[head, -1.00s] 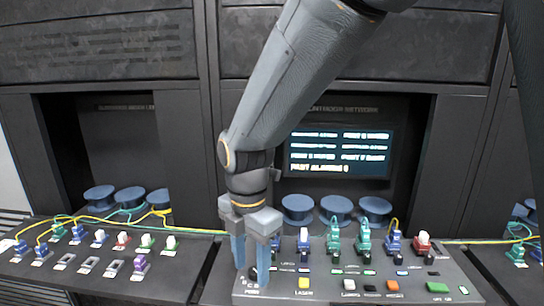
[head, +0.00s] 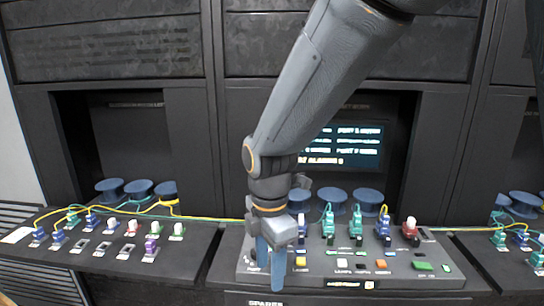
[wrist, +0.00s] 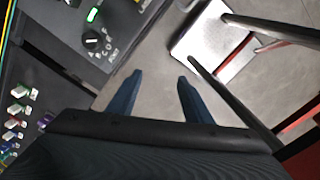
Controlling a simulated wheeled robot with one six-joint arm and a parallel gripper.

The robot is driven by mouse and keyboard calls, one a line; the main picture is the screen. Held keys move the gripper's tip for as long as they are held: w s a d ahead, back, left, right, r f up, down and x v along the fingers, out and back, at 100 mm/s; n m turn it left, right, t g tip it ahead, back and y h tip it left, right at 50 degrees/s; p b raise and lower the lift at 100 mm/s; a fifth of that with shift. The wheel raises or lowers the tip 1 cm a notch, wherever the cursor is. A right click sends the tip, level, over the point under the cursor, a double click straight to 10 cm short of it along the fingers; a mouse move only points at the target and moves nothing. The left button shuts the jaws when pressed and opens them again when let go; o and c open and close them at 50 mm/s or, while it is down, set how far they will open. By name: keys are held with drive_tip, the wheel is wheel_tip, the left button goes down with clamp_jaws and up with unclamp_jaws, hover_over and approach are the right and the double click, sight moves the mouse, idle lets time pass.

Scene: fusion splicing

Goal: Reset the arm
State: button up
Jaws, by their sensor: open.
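My gripper (head: 271,265) hangs fingers-down in the head view, over the left front part of the middle console (head: 330,276). In the wrist view its two blue fingers (wrist: 157,90) are spread apart with nothing between them, and grey floor shows beyond the tips. A black rotary knob (wrist: 92,40) on the console is to the left of the fingers in the wrist view, apart from them. My arm hides part of the screen behind it.
The middle console carries several coloured connectors and buttons, such as a green button (head: 423,266). A left console (head: 110,262) holds more connectors and yellow cables. Blue spools (head: 334,199) stand behind. A stool-like seat (wrist: 210,40) stands on the floor (wrist: 150,50).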

drive_tip(key=s+d+f+m, duration=0.2)
drive_tip(key=d+m, duration=0.8)
drive_tip(key=m, duration=0.1)
drive_tip(key=s+d+f+m+t+b, duration=0.1)
drive_tip(key=d+f+m, duration=0.2)
drive_tip(key=d+m, duration=0.7)
drive_tip(key=m, duration=0.2)
drive_tip(key=shift+s+m, duration=0.3)
drive_tip(key=shift+s, duration=0.1)
